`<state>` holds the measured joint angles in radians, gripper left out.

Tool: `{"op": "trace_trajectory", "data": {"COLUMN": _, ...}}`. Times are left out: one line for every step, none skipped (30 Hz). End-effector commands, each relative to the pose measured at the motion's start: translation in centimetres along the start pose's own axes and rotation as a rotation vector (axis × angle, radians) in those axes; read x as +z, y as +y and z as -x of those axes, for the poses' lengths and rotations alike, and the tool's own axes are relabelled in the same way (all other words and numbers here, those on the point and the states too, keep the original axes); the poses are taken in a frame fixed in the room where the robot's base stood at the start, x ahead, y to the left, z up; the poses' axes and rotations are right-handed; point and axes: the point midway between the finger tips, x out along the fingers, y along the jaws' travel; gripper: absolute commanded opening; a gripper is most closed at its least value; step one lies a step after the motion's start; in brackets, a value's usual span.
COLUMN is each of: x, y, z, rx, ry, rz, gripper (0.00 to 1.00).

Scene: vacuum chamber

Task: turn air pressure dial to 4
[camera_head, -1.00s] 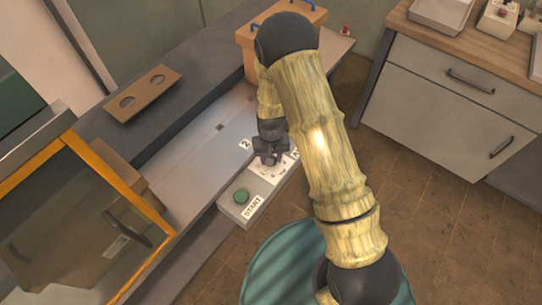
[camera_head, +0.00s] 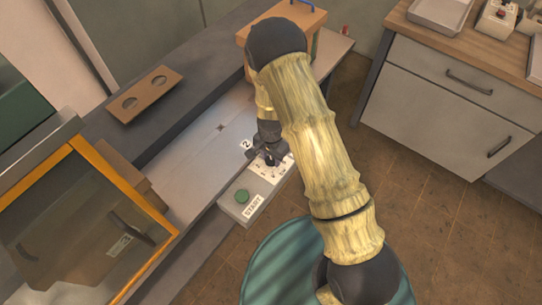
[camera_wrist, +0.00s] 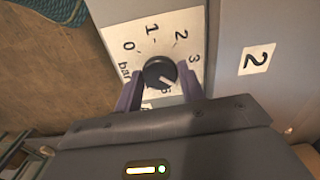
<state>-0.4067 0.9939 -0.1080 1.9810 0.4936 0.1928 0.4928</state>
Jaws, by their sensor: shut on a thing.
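The air pressure dial is a round black knob (camera_wrist: 160,71) on a white scale plate (camera_wrist: 140,27). In the wrist view the numbers 0, 1, 2 and 3 show, with "bar" at the left. A pale mark on the knob points to the lower right, past the 3. The lower scale is partly hidden by my gripper, so the exact reading is unclear. My gripper (camera_wrist: 160,84) has one dark finger on each side of the knob and is shut on it. In the head view my gripper (camera_head: 268,152) covers most of the dial.
A green START button (camera_head: 242,196) sits just in front of the dial on the same panel. A label "2" (camera_wrist: 257,59) is beside the scale plate. An orange-framed glass door (camera_head: 90,220) stands at the left. A drawer cabinet (camera_head: 450,95) is at the right.

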Motion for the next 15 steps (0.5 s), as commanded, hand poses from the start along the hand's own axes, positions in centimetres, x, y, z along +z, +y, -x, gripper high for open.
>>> {"op": "trace_trajectory", "data": {"x": -0.20, "y": -0.26, "z": 0.21, "rx": -0.007, "ry": 0.006, "rz": -0.011, "gripper": 0.17}}
{"op": "trace_trajectory", "data": {"x": -0.20, "y": -0.26, "z": 0.20, "rx": -0.006, "ry": 0.007, "rz": -0.017, "gripper": 0.17}}
{"op": "trace_trajectory", "data": {"x": -0.20, "y": -0.26, "z": 0.19, "rx": -0.007, "ry": 0.007, "rz": -0.023, "gripper": 0.17}}
{"op": "trace_trajectory", "data": {"x": -0.21, "y": -0.26, "z": 0.19, "rx": -0.006, "ry": 0.007, "rz": -0.027, "gripper": 0.17}}
{"op": "trace_trajectory", "data": {"x": -0.21, "y": -0.26, "z": 0.18, "rx": -0.007, "ry": 0.007, "rz": -0.029, "gripper": 0.17}}
{"op": "trace_trajectory", "data": {"x": -0.21, "y": -0.26, "z": 0.18, "rx": -0.007, "ry": 0.007, "rz": -0.031, "gripper": 0.17}}
{"op": "trace_trajectory", "data": {"x": -0.21, "y": -0.26, "z": 0.17, "rx": -0.007, "ry": 0.007, "rz": -0.032, "gripper": 0.17}}
{"op": "trace_trajectory", "data": {"x": -0.21, "y": -0.26, "z": 0.17, "rx": -0.007, "ry": 0.007, "rz": -0.033, "gripper": 0.17}}
{"op": "trace_trajectory", "data": {"x": -0.22, "y": -0.26, "z": 0.17, "rx": -0.007, "ry": 0.007, "rz": -0.033, "gripper": 0.17}}
{"op": "trace_trajectory", "data": {"x": -0.22, "y": -0.26, "z": 0.17, "rx": -0.007, "ry": 0.007, "rz": -0.033, "gripper": 0.17}}
{"op": "trace_trajectory", "data": {"x": -0.22, "y": -0.26, "z": 0.17, "rx": -0.007, "ry": 0.007, "rz": -0.033, "gripper": 0.17}}
{"op": "trace_trajectory", "data": {"x": -0.22, "y": -0.26, "z": 0.17, "rx": -0.007, "ry": 0.007, "rz": -0.033, "gripper": 0.17}}
{"op": "trace_trajectory", "data": {"x": -0.22, "y": -0.26, "z": 0.17, "rx": -0.007, "ry": 0.007, "rz": -0.033, "gripper": 0.17}}
{"op": "trace_trajectory", "data": {"x": -0.22, "y": -0.26, "z": 0.17, "rx": -0.007, "ry": 0.007, "rz": -0.032, "gripper": 0.17}}
{"op": "trace_trajectory", "data": {"x": -0.23, "y": -0.26, "z": 0.17, "rx": -0.007, "ry": 0.007, "rz": -0.032, "gripper": 0.17}}
